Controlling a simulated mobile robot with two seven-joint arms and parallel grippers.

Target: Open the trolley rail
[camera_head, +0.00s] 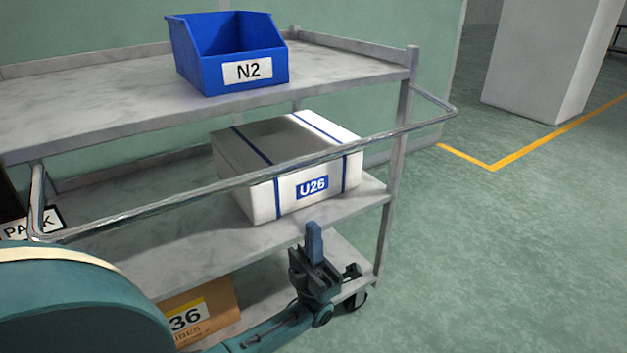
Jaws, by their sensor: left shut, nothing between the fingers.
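The trolley rail (262,172) is a thin metal bar across the near side of a grey metal trolley (110,93). It stands out from the posts at about the height between the top and middle shelves. My left gripper (314,243) is in front of the trolley, below the rail and below the white box on the middle shelf. Its fingers are shut with nothing between them, pointing up, and it looks apart from the rail. My right gripper is not in view.
A blue bin (215,55) labelled N2 stands on the top shelf. A white box (270,200) labelled U26 sits on the middle shelf, behind the rail. A cardboard box (215,308) is on the bottom shelf. The floor to the right is clear, with a pale pillar (545,60) beyond.

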